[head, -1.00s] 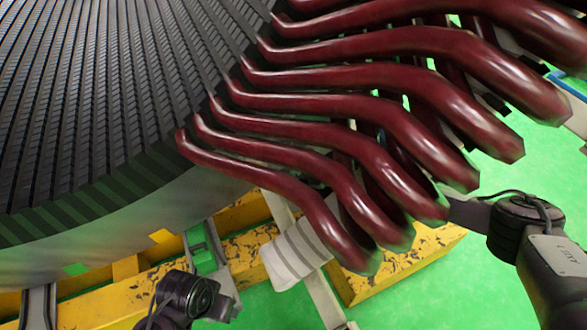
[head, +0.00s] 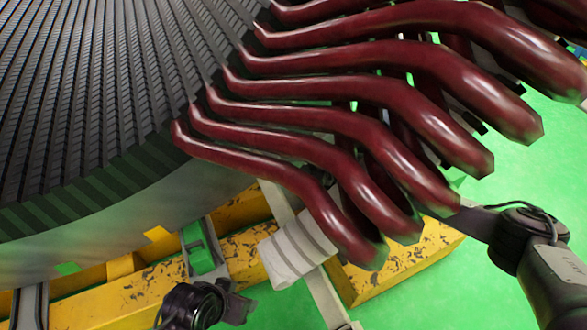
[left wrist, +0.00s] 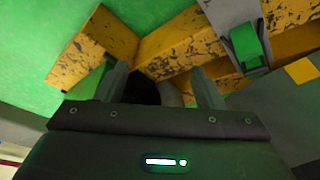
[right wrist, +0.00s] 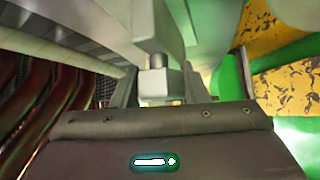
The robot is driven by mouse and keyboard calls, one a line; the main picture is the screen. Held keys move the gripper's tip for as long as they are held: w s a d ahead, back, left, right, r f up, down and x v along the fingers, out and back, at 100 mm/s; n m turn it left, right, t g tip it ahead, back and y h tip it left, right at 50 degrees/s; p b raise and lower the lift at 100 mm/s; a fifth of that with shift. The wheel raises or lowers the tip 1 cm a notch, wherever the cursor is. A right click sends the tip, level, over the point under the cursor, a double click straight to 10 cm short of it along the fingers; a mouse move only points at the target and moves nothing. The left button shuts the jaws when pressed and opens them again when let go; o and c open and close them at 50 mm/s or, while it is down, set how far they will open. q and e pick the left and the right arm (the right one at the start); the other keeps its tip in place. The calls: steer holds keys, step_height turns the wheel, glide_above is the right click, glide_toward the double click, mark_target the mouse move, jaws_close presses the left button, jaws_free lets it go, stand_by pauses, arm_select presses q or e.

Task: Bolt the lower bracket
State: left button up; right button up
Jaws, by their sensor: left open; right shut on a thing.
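A pale grey, banded bracket-like piece (head: 297,250) sits under the ends of the dark red coils in the head view; I cannot tell whether it is the lower bracket. My right gripper (right wrist: 160,85) is shut on a small light grey block-like part (right wrist: 160,82). In the head view the right fingers are hidden behind the coils. My left gripper (left wrist: 160,88) is open, with its fingers apart near the yellow frame. A dark shape and a rounded brownish shape show between them, unclear.
The slotted dark stator core (head: 80,100) fills the upper left. Several dark red coils (head: 350,125) overhang the work area. The scuffed yellow frame (head: 150,290) carries a green block (head: 200,250). Green floor (head: 510,170) is open at the right.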

steer(key=shift+f+m+y+b, duration=0.3)
steer(key=shift+m+y+b, duration=0.15)
steer(key=shift+b, duration=0.25)
steer(key=shift+r+t, duration=0.25)
steer(key=shift+t, duration=0.05)
steer(key=o, duration=1)
steer(key=shift+c, duration=0.2)
arm_select(q)
steer(key=d+t, duration=0.1)
steer(key=w+d+h, duration=0.1)
steer(key=d, duration=0.1)
steer(key=shift+t, duration=0.4)
steer(key=shift+s+a+g+p, duration=0.15)
steer(key=shift+a+g+p, duration=0.25)
steer(key=shift+a+p, duration=0.2)
arm_select(e)
steer(key=v, duration=0.7)
steer(key=shift+s+d, duration=0.15)
steer(key=shift+d, duration=0.25)
arm_select(q)
steer(key=shift+f, duration=0.1)
